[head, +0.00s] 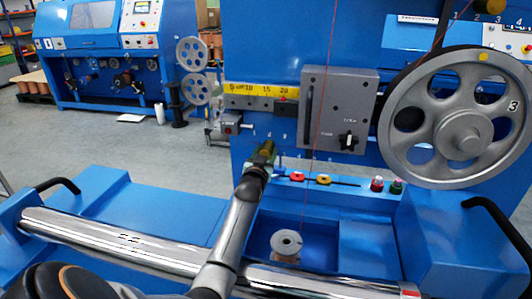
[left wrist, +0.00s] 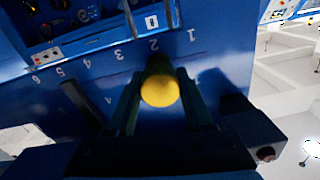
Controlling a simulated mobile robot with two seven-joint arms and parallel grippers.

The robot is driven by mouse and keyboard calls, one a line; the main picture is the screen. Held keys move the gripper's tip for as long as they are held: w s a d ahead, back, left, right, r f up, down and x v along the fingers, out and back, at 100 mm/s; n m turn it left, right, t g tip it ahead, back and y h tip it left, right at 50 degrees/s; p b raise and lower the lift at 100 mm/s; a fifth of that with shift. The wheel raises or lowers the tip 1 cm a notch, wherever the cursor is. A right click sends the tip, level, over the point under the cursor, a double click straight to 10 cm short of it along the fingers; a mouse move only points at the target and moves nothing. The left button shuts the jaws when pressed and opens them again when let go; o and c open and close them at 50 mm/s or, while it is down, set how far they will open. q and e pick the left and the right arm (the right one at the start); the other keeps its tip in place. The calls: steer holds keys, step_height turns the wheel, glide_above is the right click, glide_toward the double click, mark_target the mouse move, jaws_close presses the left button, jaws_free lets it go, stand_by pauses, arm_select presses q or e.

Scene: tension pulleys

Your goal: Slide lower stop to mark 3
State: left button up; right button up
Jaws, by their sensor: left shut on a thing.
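My left gripper (head: 262,154) reaches up to the front of the blue machine. In the left wrist view its two dark fingers (left wrist: 160,100) stand on either side of a yellow round-ended knob (left wrist: 161,91), which seems to be the lower stop, and are shut on it. The knob covers part of the panel behind it and appears nearest the number 2 (left wrist: 154,45) in the row of white numbers. The mark 3 (left wrist: 118,54) lies to its left in that view. The right gripper is not in view.
A yellow scale (head: 262,89) and a grey box with a black knob (head: 340,100) sit above the gripper. A large grey spoked wheel (head: 458,118) is to the right. A chrome roller (head: 110,249) crosses the front. A spool (head: 286,246) stands below a red wire.

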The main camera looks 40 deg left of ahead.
arm_select(q)
jaws_close()
stand_by(0.4)
steer(key=shift+w+d+f, duration=0.1)
steer(key=shift+w+d, duration=0.05)
steer(key=shift+d, duration=0.1)
steer(key=w+d, duration=0.1)
steer(key=w+d+b, duration=0.1)
steer(key=d, duration=0.1)
steer(key=shift+d, duration=0.2)
steer(key=shift+w+d, duration=0.15)
steer(key=shift+d, duration=0.2)
steer(key=o, duration=0.7)
jaws_free()
steer(key=shift+a, duration=0.1)
